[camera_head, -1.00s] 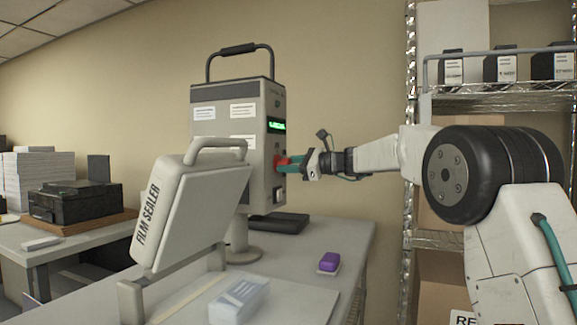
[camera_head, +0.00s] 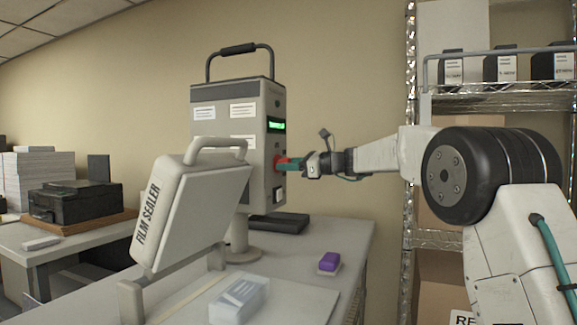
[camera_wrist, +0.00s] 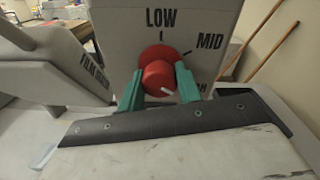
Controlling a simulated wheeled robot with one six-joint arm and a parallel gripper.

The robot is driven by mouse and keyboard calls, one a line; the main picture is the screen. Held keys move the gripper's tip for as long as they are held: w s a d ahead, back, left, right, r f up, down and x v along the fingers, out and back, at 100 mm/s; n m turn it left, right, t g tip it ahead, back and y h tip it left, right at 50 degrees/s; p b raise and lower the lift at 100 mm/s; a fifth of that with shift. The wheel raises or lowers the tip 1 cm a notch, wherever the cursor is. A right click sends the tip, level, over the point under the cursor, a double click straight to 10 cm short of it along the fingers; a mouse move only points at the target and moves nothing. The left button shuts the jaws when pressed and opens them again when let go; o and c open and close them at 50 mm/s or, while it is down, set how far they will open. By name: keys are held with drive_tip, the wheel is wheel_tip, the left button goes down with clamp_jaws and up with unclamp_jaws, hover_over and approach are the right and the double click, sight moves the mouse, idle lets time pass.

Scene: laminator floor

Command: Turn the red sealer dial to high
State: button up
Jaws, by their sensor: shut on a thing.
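In the head view my gripper (camera_head: 288,163) reaches the dial from the right. The white mark on the dial points to the lower right in the wrist view. LOW is printed above the dial and MID to its upper right. A third label, at the right, is mostly hidden by a finger.
A lit green display (camera_head: 276,125) is above the dial on the box. A purple block (camera_head: 329,261) and a clear-topped pack (camera_head: 239,298) lie on the table. A metal shelf (camera_head: 490,97) stands behind my arm at the right.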

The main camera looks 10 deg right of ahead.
drive_tip(key=o, duration=1)
drive_tip(key=shift+c, duration=0.2)
drive_tip(key=shift+d, duration=0.1)
drive_tip(key=v, duration=0.7)
drive_tip(key=shift+s+d, duration=0.25)
